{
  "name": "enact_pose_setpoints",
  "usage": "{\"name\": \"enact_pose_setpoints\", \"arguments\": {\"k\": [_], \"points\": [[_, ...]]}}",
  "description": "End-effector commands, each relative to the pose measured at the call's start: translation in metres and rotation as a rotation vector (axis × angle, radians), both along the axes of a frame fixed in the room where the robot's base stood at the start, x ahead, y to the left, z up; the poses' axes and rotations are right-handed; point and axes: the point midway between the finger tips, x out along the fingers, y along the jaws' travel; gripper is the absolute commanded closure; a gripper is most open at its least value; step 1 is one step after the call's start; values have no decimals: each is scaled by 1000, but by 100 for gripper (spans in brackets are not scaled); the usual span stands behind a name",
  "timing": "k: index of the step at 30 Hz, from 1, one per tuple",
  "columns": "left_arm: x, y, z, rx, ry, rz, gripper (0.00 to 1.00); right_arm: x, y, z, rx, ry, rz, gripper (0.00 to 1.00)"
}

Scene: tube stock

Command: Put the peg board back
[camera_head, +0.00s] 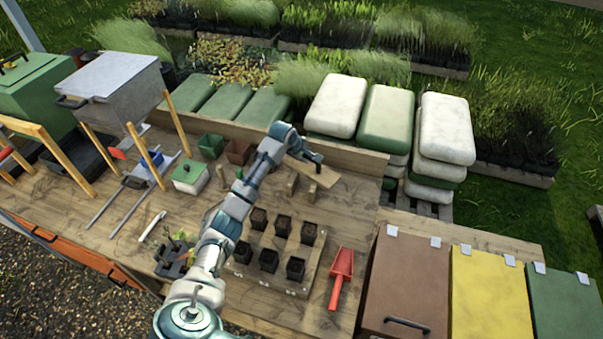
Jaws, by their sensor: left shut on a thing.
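A small light wooden board (318,175), which looks like the peg board, is at the back of the wooden bench, tilted in the picture. My left gripper (314,161) is shut on its upper edge. I cannot tell whether the board touches the bench. Any pegs on it are too small to make out. Small upright wooden pieces (291,184) stand just left of the board. My right gripper is not in view.
A wooden tray (303,283) with several dark pots lies in front, partly behind my arm. A red scoop (342,272) lies right of it. Lidded bins (415,282) line the right. Bare bench lies right of the board.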

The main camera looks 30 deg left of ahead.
Motion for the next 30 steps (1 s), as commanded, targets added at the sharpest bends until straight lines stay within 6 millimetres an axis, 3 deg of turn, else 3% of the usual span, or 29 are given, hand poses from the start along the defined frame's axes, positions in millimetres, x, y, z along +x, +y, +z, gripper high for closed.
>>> {"name": "enact_pose_setpoints", "arguments": {"k": [13,24,30], "points": [[1,11,-66,-10,0,1,100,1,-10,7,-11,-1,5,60],[1,6,-70,-7,-2,-1,100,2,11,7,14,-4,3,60],[1,6,-76,-8,-1,-1,100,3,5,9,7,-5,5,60]]}}
